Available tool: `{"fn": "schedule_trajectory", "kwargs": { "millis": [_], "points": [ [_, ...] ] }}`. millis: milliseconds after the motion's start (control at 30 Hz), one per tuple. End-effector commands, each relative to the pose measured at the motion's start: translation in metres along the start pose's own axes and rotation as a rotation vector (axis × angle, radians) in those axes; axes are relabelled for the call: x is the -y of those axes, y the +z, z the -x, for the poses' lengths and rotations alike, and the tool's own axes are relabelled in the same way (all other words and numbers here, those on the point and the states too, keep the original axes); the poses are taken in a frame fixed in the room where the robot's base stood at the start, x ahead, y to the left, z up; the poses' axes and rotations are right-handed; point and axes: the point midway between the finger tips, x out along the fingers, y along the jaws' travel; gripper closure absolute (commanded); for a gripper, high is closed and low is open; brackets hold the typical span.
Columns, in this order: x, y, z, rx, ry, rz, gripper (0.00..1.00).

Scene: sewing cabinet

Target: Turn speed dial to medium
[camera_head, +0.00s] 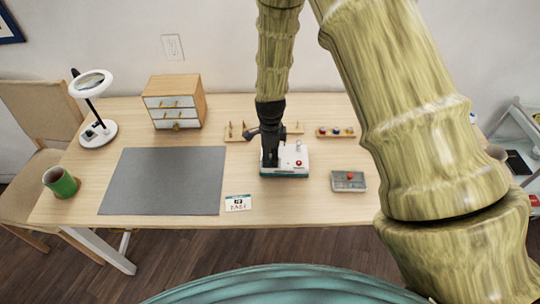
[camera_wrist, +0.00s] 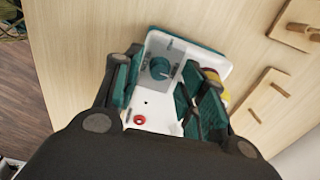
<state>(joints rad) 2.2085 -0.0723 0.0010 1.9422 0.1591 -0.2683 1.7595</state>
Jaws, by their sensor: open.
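The sewing machine is a small white body on a teal base, near the middle of the table in the head view (camera_head: 291,161). Its teal round speed dial (camera_wrist: 161,68) shows in the wrist view on the white panel (camera_wrist: 158,106). A red button (camera_wrist: 139,120) is lower on that panel. My gripper (camera_wrist: 157,86) is open above the panel, its fingers to the left and right of the dial. I cannot tell whether they touch it. In the head view my black gripper (camera_head: 269,160) covers the machine's left part and hides the dial. The dial's setting cannot be read.
A grey mat (camera_head: 163,181) and a small card (camera_head: 238,203) lie left of the machine. A grey tray (camera_head: 349,186) stands to its right. Wooden spool racks (camera_head: 235,134) are behind. A drawer box (camera_head: 175,103), lamp (camera_head: 99,134) and green mug (camera_head: 61,183) stand further left.

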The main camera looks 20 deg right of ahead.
Motion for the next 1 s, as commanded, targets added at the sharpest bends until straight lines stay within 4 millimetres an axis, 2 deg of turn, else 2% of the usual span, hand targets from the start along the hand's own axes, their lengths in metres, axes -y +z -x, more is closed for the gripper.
{"fn": "schedule_trajectory", "kwargs": {
  "millis": [200, 500, 567, 733, 1000],
  "points": [
    [-0.0003, -0.0001, -0.0097, 0.000, 0.001, -0.001, 0.59],
    [0.0000, 0.0000, -0.0109, 0.001, 0.000, -0.001, 0.59],
    [0.0000, 0.0001, -0.0109, 0.000, 0.000, 0.000, 0.68],
    [-0.0001, 0.0001, -0.0108, 0.000, 0.000, 0.000, 0.99],
    [0.0001, 0.0001, -0.0107, 0.000, 0.000, 0.009, 1.00]
  ]
}}
